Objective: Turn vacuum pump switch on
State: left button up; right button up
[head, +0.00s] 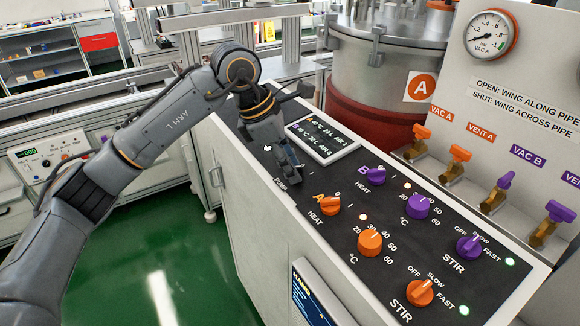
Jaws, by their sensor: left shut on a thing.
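The black control panel (325,248) slopes across the bench top. The word PUMP (280,184) is printed near its left edge. My left gripper (292,163) points down onto the panel just above this word. Its fingers are shut on the pump switch, which they mostly hide, so its position cannot be read. A small whitish lamp (267,148) shows just left of the fingers. My right gripper is not in view.
Orange heat knob A (328,206) and purple heat knob B (374,174) sit near the gripper. A small display (322,140) lies behind them. Temperature and stir knobs fill the panel's right. A steel vessel (383,70), gauge (491,34) and several valves stand behind.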

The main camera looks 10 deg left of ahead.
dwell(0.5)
pick_arm(q)
jog(key=o, duration=1.1)
jog(key=shift+o, duration=0.2)
jog(key=v, duration=1.2)
